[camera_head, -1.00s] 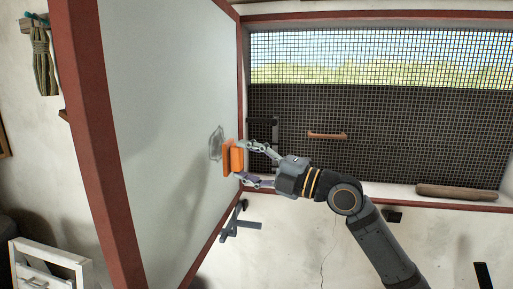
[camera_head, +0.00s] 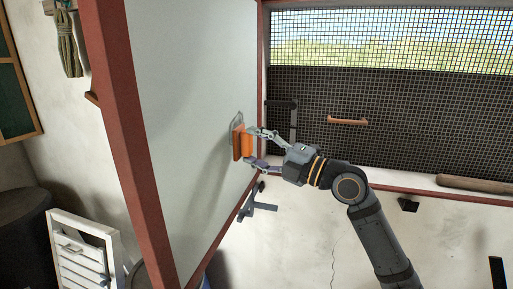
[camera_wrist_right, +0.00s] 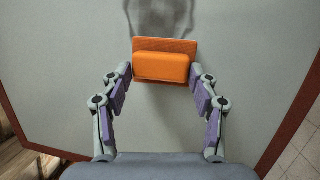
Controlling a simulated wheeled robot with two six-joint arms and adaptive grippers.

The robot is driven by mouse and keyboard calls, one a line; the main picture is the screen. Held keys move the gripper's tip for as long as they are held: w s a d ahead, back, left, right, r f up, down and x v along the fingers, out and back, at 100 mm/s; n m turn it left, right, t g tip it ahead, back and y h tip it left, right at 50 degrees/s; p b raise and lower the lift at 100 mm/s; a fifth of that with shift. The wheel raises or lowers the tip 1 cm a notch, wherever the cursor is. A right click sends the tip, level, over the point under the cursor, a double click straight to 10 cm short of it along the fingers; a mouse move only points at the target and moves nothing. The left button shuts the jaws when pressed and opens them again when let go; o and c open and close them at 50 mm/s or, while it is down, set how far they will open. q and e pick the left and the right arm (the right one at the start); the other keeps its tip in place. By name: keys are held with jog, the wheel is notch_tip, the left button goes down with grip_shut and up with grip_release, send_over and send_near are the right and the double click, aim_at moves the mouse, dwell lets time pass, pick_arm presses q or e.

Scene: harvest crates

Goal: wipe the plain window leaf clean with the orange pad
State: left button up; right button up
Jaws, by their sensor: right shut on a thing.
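The plain window leaf (camera_head: 190,60) is a pale grey-green panel in a red-brown frame, standing swung open on the left of the head view. It fills most of the right wrist view (camera_wrist_right: 60,90). My right gripper (camera_head: 251,147) is shut on the orange pad (camera_head: 246,144), one finger at each side of its block. The pad's flat face (camera_wrist_right: 165,45) is turned to the leaf, near the leaf's right edge; I cannot tell whether they touch. A dark looped outline (camera_wrist_right: 155,12) shows on the leaf just above the pad; shadow or mark, I cannot tell. My left gripper is out of view.
A meshed window (camera_head: 390,100) with a wooden handle (camera_head: 347,120) lies right of the leaf. A dark metal bracket (camera_head: 257,207) sits below the pad. A white slatted piece (camera_head: 85,250) stands at lower left, and a green cord (camera_head: 66,45) hangs at upper left.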

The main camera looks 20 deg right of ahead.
jog(key=shift+w+a+p, duration=0.4)
jog(key=shift+w+a, duration=0.1)
jog(key=shift+a, duration=0.2)
jog(key=shift+w+d+f+b, duration=0.1)
jog(key=shift+w+d+b, duration=0.15)
jog(key=shift+b, duration=0.2)
jog(key=w+d+b, duration=0.1)
jog(key=w+b, duration=0.1)
jog(key=shift+w+d, duration=0.3)
jog(key=shift+d, duration=0.1)
